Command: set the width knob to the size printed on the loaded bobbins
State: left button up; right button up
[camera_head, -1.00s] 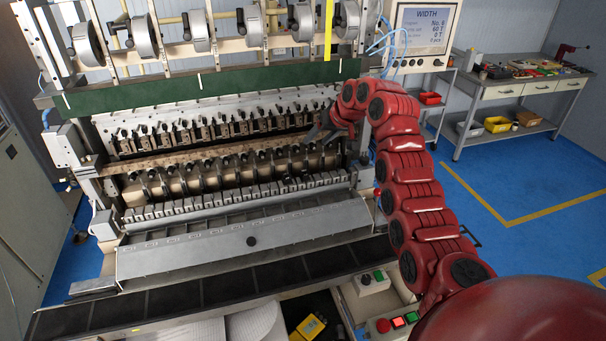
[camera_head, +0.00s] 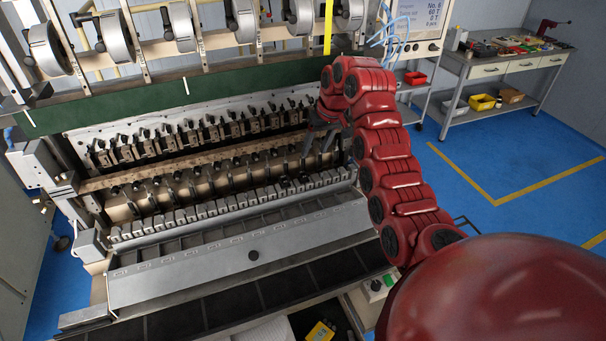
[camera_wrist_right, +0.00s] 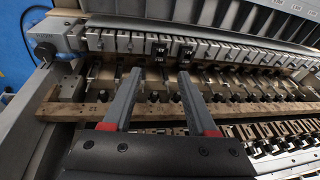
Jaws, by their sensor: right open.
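My right gripper (camera_head: 322,143) reaches over the right part of the winding machine (camera_head: 178,254). In the right wrist view its two grey fingers (camera_wrist_right: 160,75) are apart with nothing between them. Beyond the fingertips are two dark blocks with small pale markings (camera_wrist_right: 160,48) on the row of light blocks (camera_wrist_right: 110,40); they may be the loaded bobbins, but the print is too small to read. The display (camera_head: 415,20) at the top right is cut off and shows "No. 6", "60 T" and "8 T" lines. My left gripper is out of view.
A dark green beam (camera_head: 190,88) and large reels (camera_head: 180,25) stand above the winding rows. A workbench (camera_head: 490,70) with tools and bins is at the back right. The blue floor (camera_head: 460,180) at the right is clear.

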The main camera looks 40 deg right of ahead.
jog(key=p, duration=0.1)
send_over(305, 173)
jog(key=s, duration=0.2)
notch_tip(305, 173, down, 7)
jog(key=p+x, duration=0.3)
jog(key=p, duration=0.1)
jog(key=shift+a+f, duration=0.1)
jog(key=shift+w+f, duration=0.2)
jog(key=shift+f, duration=0.15)
jog(key=shift+w+f, duration=0.1)
jog(key=shift+f, duration=0.5)
jog(key=shift+c, duration=0.2)
grip_shut()
